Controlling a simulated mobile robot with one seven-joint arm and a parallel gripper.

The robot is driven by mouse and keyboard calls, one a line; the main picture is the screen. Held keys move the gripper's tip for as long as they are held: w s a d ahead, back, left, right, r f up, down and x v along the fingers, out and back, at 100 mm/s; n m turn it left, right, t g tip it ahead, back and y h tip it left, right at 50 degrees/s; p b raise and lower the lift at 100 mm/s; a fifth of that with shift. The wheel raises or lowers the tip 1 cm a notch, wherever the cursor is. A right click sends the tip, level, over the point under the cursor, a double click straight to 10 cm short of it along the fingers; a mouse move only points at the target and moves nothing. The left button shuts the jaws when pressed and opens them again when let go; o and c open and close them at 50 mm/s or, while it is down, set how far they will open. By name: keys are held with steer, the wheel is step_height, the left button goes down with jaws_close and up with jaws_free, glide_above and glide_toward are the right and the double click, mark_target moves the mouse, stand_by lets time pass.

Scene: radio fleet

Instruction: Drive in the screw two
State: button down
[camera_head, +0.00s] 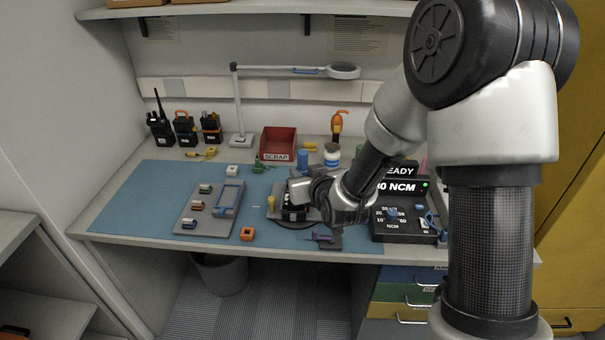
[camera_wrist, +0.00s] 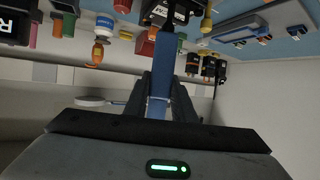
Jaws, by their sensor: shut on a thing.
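A black radio (camera_head: 294,212) with a pale label sits on a dark round holder on the blue mat (camera_head: 140,195). It also shows at the top of the wrist view (camera_wrist: 165,14). My gripper (camera_head: 314,193) is beside the radio, on its right. In the wrist view my gripper (camera_wrist: 165,78) is shut on a long blue tool (camera_wrist: 165,58), whose far end is close to the radio. I cannot tell whether the tool touches it. The screws are too small or hidden to make out. The torque box (camera_head: 403,222) reads 30 NCM, with READY above and a green light.
A grey tray (camera_head: 190,222) with small parts lies at left on the mat. The red scrap bin (camera_head: 278,142), a lamp (camera_head: 238,110) and several radios (camera_head: 185,128) stand behind.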

mark_target(304, 163)
steer(key=shift+f+b, duration=0.6)
steer(key=shift+b, duration=0.15)
stand_by(1.0)
steer(key=shift+b, duration=0.7)
stand_by(0.6)
steer(key=shift+s+f+b, duration=0.1)
steer(key=shift+f+b, duration=0.1)
steer(key=shift+b, duration=0.5)
stand_by(0.7)
steer(key=shift+r, duration=0.15)
steer(key=shift+r+p, duration=1.4)
steer(key=shift+r, duration=1.1)
